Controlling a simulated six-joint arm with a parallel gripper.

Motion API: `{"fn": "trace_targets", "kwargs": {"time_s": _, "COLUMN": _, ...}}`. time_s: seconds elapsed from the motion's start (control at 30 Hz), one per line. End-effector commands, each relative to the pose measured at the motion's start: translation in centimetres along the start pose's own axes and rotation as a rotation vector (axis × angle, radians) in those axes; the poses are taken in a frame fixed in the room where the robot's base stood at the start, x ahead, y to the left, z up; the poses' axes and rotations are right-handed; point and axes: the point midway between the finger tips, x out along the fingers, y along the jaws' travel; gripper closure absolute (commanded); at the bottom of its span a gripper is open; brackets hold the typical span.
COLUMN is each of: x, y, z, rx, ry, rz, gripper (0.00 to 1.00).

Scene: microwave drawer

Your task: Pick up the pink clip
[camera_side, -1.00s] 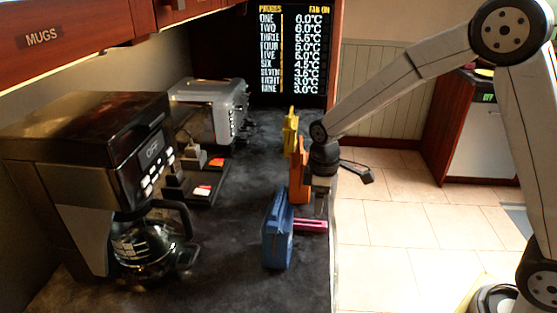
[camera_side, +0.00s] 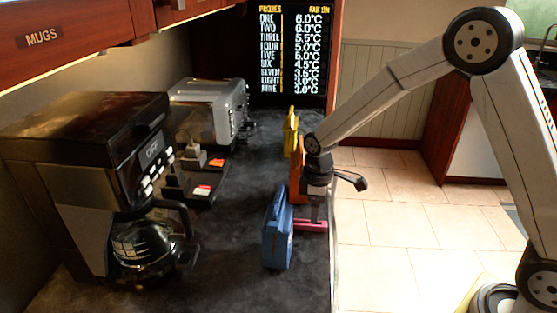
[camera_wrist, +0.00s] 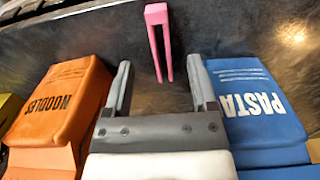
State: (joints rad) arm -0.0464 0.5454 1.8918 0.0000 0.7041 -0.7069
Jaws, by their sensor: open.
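The pink clip (camera_side: 311,225) lies on the dark counter near its right edge, just right of the blue box. In the wrist view the clip (camera_wrist: 158,40) shows as two long prongs joined at the far end, the prongs pointing toward my gripper. My gripper (camera_wrist: 160,75) is open and empty, its two fingers spread to either side of the line of the prongs. In the side view my gripper (camera_side: 314,219) points down at the clip, its tips close to it. I cannot tell whether the tips touch the clip.
The blue pasta box (camera_wrist: 252,100) stands close to one finger and the orange noodles box (camera_wrist: 62,98) close to the other. A yellow box (camera_side: 291,131) stands farther back.

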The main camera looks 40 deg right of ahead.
Motion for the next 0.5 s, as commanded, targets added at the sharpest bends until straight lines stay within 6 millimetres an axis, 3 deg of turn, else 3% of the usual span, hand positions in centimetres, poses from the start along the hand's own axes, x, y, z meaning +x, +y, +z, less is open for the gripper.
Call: {"fn": "trace_targets", "kwargs": {"time_s": 0.5, "x": 4.7, "y": 0.0, "z": 0.3, "rx": 0.0, "ry": 0.002, "rz": 0.001, "gripper": 0.26}}
